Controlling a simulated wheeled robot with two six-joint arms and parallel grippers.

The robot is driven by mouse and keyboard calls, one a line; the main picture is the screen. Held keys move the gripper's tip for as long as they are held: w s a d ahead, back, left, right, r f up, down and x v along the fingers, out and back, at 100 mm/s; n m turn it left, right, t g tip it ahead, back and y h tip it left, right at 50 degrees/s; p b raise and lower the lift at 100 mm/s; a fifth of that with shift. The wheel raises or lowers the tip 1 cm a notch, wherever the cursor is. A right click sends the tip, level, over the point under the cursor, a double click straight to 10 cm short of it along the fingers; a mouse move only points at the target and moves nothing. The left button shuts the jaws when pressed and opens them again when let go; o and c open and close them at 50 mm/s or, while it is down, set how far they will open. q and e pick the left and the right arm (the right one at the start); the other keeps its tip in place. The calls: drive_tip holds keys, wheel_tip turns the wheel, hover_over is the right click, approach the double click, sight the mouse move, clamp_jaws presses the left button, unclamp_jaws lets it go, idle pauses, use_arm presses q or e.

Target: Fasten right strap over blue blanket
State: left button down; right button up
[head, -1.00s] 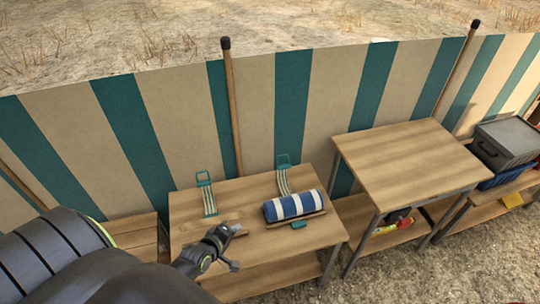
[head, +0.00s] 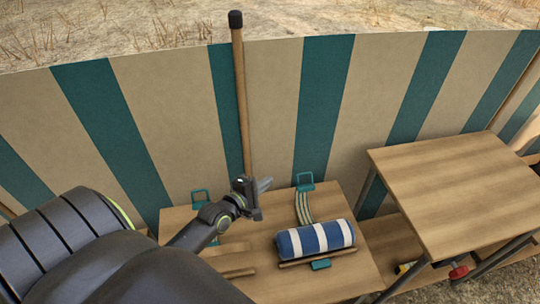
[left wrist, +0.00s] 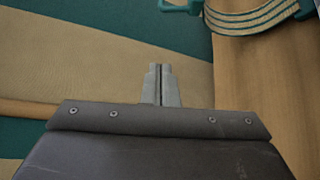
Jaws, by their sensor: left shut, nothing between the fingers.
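The rolled blue blanket with white stripes (head: 315,239) lies on a wooden cradle on the low table (head: 345,280). The right strap (head: 304,206), cream and teal striped with a teal buckle (head: 305,181) at its top, stands up behind the blanket and is not over it. A teal catch (head: 320,264) sits in front of the blanket. My left gripper (head: 262,186) is shut and empty, above the table's back edge, left of the right strap. In the left wrist view its fingertips (left wrist: 160,68) are together, and the strap (left wrist: 250,18) curves at the top. My right gripper is not in view.
The left strap's teal buckle (head: 201,196) stands at the table's back left, its strap mostly hidden by my left arm. A wooden pole (head: 241,100) and striped canvas rise behind. A taller wooden table (head: 460,190) stands close on the right.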

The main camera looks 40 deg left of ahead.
use_arm(q)
drive_tip(key=a+b+x, duration=0.1)
drive_tip(key=b+x, duration=0.1)
drive_tip(key=x, duration=0.6)
drive_tip(key=d, duration=0.1)
drive_tip(key=d+p, duration=0.1)
drive_tip(key=d, duration=0.1)
drive_tip(key=s+d+r+p, duration=0.1)
drive_tip(key=shift+d+r, duration=0.1)
drive_tip(key=shift+d, duration=0.2)
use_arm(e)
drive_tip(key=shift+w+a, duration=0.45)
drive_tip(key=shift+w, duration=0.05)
use_arm(q)
drive_tip(key=shift+s, duration=0.15)
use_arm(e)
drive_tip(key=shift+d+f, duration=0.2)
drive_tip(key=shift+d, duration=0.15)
